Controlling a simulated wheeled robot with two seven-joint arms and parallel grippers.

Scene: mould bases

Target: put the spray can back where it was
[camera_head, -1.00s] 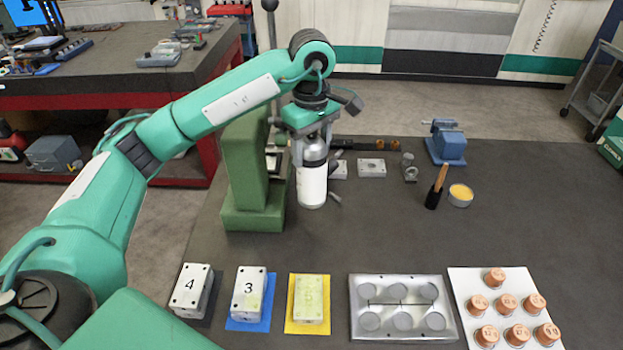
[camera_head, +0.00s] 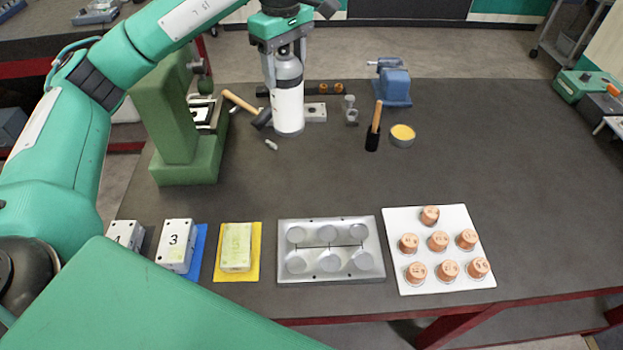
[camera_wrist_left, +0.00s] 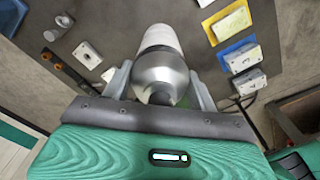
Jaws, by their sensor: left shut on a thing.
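The spray can (camera_head: 288,108), white with a grey metal top, hangs upright in my left gripper (camera_head: 285,58) over the back part of the dark table. My left gripper is shut on its grey upper part. In the left wrist view the can (camera_wrist_left: 160,42) sits between the two fingers (camera_wrist_left: 160,88), its domed top toward the camera and its base away. I cannot tell whether its base touches the table or is a little above it. My right gripper is not in view.
A green press (camera_head: 187,165) stands left of the can, a hammer (camera_head: 240,102) lies between. A blue vise (camera_head: 393,88), a brush (camera_head: 374,128) and a yellow tin (camera_head: 402,136) are to the right. Numbered blocks, a metal mould (camera_head: 330,262) and a white tray (camera_head: 405,278) line the front. The table's middle is clear.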

